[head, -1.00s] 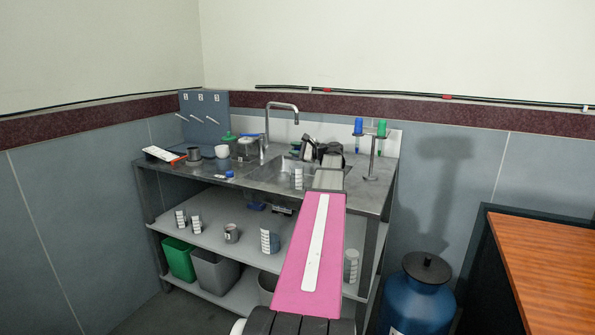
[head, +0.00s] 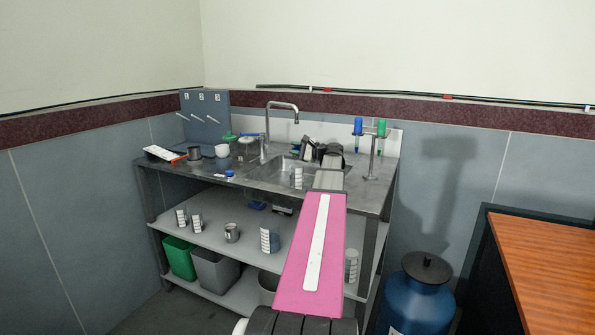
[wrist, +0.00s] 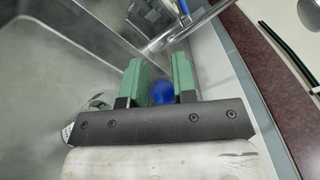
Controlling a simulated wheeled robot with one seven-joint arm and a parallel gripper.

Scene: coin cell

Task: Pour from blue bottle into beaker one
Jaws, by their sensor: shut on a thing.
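My gripper (wrist: 160,82) is over the sink, its green finger pads closed on a round blue thing, which I take to be the blue bottle (wrist: 163,93). Only a small blue part shows between the pads. In the head view the dark gripper (head: 310,152) is at the sink's back right, and the held bottle cannot be made out. A clear beaker with white marks (head: 298,178) stands at the sink. A glass rim (wrist: 96,102) shows left of my gripper in the wrist view. I cannot tell which beaker is number one.
A tap (head: 267,130) rises behind the sink. A stand (head: 372,160) with blue and green items is at right. A small blue-capped container (head: 230,174), a white cup (head: 221,151) and a dark mug (head: 194,153) are left. More marked beakers (head: 269,240) stand on the shelf below.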

